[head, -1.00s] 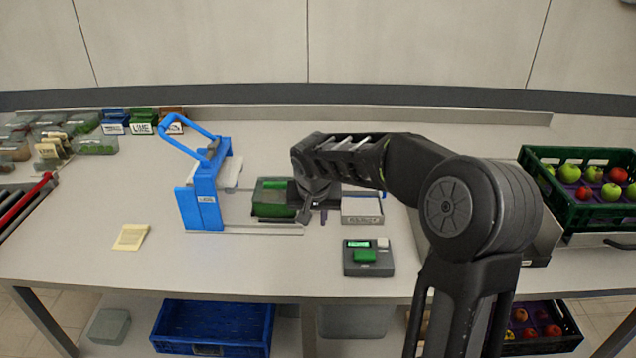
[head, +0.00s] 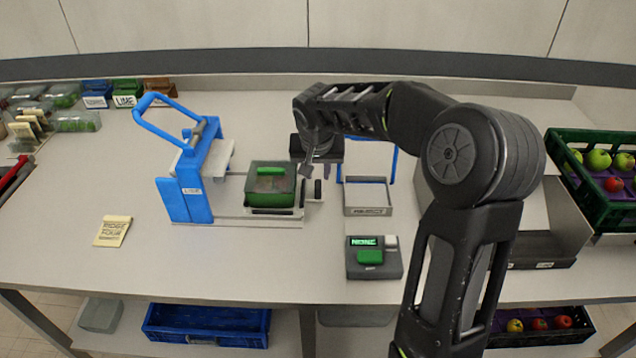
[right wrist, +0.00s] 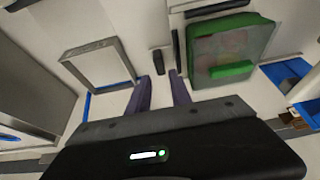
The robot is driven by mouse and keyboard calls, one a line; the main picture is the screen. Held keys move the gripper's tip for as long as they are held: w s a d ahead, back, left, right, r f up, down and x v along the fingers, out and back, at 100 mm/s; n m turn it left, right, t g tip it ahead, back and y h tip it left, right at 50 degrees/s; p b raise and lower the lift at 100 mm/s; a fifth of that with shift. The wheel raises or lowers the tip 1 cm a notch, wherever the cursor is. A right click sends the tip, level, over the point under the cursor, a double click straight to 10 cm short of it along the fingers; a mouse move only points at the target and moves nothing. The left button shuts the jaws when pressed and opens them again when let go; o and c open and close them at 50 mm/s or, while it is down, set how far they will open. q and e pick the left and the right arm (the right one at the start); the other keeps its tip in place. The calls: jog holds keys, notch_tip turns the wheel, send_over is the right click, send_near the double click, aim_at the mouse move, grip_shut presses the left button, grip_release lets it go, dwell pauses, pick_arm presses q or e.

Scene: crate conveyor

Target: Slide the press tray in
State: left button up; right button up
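The blue press (head: 196,178) stands left of centre on the bench, its lever (head: 150,115) raised. The press tray (head: 262,216) is out to its right on rails, bearing a green container (head: 270,187) with a greyish, see-through upper part. A dark handle knob (head: 318,188) sits at the tray's right end. My right gripper (head: 316,172) is by this knob, its fingers apart and empty. In the right wrist view the knob (right wrist: 158,62) is just beyond the gap between the fingertips, and the green container (right wrist: 232,70) is to the right. My left gripper is out of view.
A small grey open bin (head: 368,211) with a blue frame stands right of the tray. A grey box with a green button (head: 374,258) is in front. A yellow note pad (head: 113,232) lies left. A green apple crate (head: 592,205) is far right.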

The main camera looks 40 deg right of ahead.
aim_at(318, 184)
jog(key=p+x, duration=0.1)
jog(key=x, duration=0.6)
jog(key=shift+w+f+p, duration=0.1)
jog(key=shift+f+p, duration=0.2)
grip_shut()
dwell(1.2)
